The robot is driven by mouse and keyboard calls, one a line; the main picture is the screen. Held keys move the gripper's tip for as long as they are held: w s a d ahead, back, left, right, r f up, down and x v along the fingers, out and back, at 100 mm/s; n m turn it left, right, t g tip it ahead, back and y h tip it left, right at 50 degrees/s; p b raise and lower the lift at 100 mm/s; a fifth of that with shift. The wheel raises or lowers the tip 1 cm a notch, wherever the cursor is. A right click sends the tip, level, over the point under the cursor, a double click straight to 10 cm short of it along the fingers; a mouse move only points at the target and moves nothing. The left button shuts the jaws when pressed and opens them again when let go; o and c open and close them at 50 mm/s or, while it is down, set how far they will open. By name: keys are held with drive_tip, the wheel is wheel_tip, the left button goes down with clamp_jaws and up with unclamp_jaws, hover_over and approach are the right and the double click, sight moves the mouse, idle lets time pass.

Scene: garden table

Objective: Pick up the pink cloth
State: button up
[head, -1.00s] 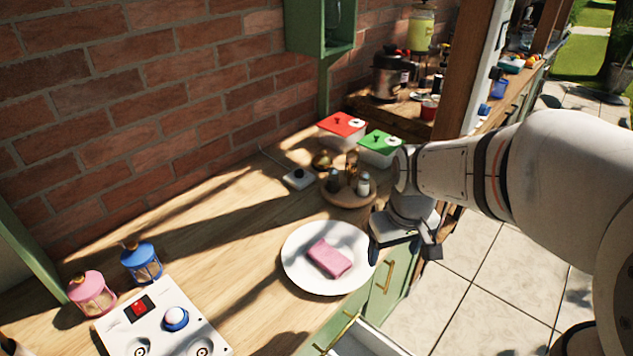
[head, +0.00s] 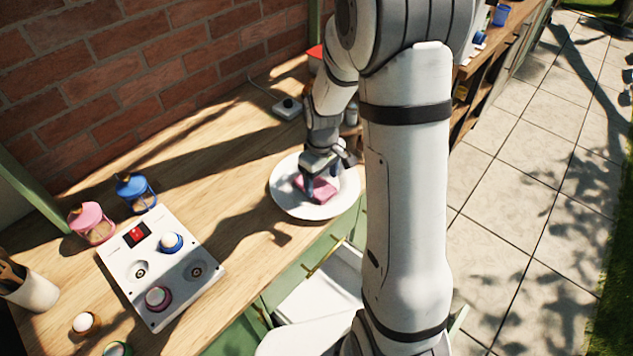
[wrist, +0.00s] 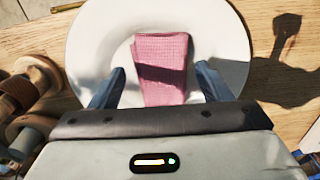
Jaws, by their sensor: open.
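The pink cloth (head: 316,190) lies folded on a round white plate (head: 287,201) on the wooden counter. In the wrist view the cloth (wrist: 163,62) lies between and ahead of my two blue fingertips, and the plate (wrist: 92,32) spreads around it. My gripper (head: 318,184) is over the plate and hides part of the cloth in the head view. In the wrist view my gripper (wrist: 162,82) is open, with one finger on each side of the cloth and clear space between. Whether the fingertips touch the plate cannot be told.
A white panel with knobs (head: 182,284) stands left of the plate, with a pink lantern (head: 92,222) and a blue lantern (head: 136,192) behind it. Round wooden objects (wrist: 28,90) sit near the left finger. An open drawer (head: 325,290) juts out below the counter.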

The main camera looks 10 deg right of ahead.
drive_tip(key=shift+f, duration=1.35)
drive_tip(key=shift+s, duration=0.1)
drive_tip(key=shift+c, duration=0.3)
drive_tip(key=shift+r, duration=0.1)
drive_tip(key=c, duration=0.8)
